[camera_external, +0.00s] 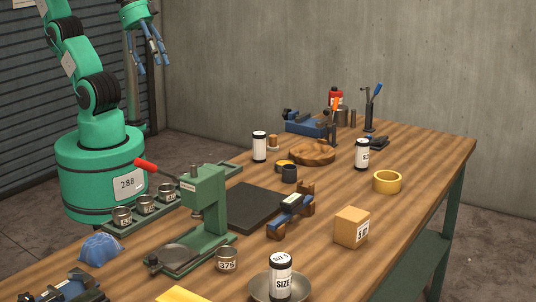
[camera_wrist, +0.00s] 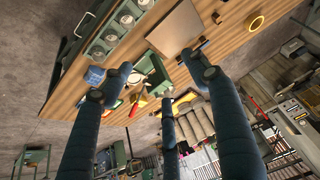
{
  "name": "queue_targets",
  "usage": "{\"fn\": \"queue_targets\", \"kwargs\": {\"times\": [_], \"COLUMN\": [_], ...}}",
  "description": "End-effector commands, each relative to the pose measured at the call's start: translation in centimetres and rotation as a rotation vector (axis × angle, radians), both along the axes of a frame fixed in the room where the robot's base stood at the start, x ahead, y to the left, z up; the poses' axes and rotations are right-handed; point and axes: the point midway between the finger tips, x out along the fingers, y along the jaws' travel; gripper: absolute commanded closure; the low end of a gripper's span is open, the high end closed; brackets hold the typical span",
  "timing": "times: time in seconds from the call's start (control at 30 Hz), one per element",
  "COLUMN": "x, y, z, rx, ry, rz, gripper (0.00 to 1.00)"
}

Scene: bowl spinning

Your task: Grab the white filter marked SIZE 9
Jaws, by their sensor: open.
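Several white canisters with black bands stand upright on the wooden workbench (camera_external: 420,157). One canister (camera_external: 280,277) stands in a shallow metal dish (camera_external: 256,291) at the front; its label reads SIZE, but I cannot read its number surely. A second canister (camera_external: 259,147) stands near the back left edge. A third canister (camera_external: 362,155) stands at the back right. The labels on these two are too small to read. My gripper (camera_external: 150,58) is open and empty, high above the far left, well away from every canister. Its blue fingers also show spread in the wrist view (camera_wrist: 162,88).
A green press (camera_external: 205,205) with a red handle stands mid-bench, beside a dark mat (camera_external: 245,207). A rack of metal cups (camera_external: 145,203) lies along the left edge. A cardboard box (camera_external: 351,227) and yellow ring (camera_external: 387,181) stand right. The bench's right side has free room.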

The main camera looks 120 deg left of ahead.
Motion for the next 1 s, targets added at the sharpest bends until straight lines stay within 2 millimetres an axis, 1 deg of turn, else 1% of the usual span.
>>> {"fn": "queue_targets", "kwargs": {"times": [0.27, 0.37, 0.47, 0.57, 0.67, 0.8, 1.0], "x": [0.2, 0.7, 1.5, 2.9, 4.7, 7.5, 11.7], "y": [0.1, 0.2, 0.5, 0.9, 1.6, 2.7, 4.7], "z": [0.2, 0.5, 1.1, 2.0, 3.0, 4.4, 5.9], "rx": [0.001, 0.002, 0.006, 0.01, 0.016, 0.023, 0.033], "ry": [0.001, 0.005, 0.013, 0.024, 0.039, 0.061, 0.094], "rz": [0.0, 0.002, 0.006, 0.01, 0.015, 0.023, 0.032], "gripper": [0.4, 0.4, 0.4, 0.4, 0.4, 0.4, 0.4]}}
